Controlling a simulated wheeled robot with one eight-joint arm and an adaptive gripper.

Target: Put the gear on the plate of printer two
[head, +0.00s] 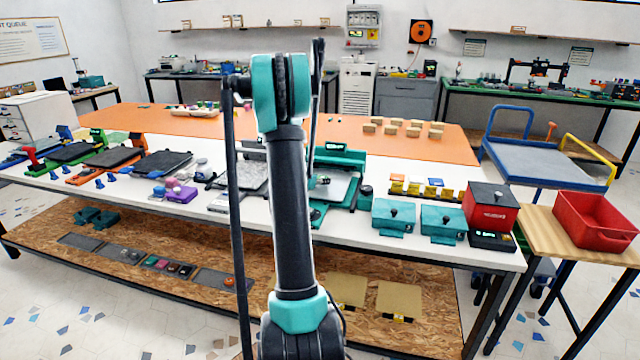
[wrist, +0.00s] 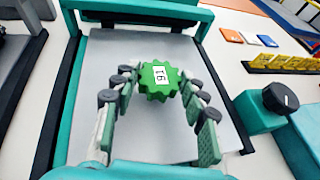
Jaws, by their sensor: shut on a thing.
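A green gear (wrist: 159,80) with a white number label shows in the wrist view. My gripper (wrist: 158,84) is shut on it, with a finger on each side. The gear is over the grey plate (wrist: 85,130) of a teal-framed printer (wrist: 140,10); I cannot tell whether it touches the plate. In the head view this teal printer (head: 350,157) stands on the white table, and its plate (head: 343,188) is partly hidden by my arm. No printer number is readable.
Other printers with dark plates (head: 162,163) stand to the left. Teal boxes (head: 394,215), a red box (head: 492,205) and yellow pieces (head: 432,190) stand to the right. A teal block with a black knob (wrist: 281,98) is close right of the plate.

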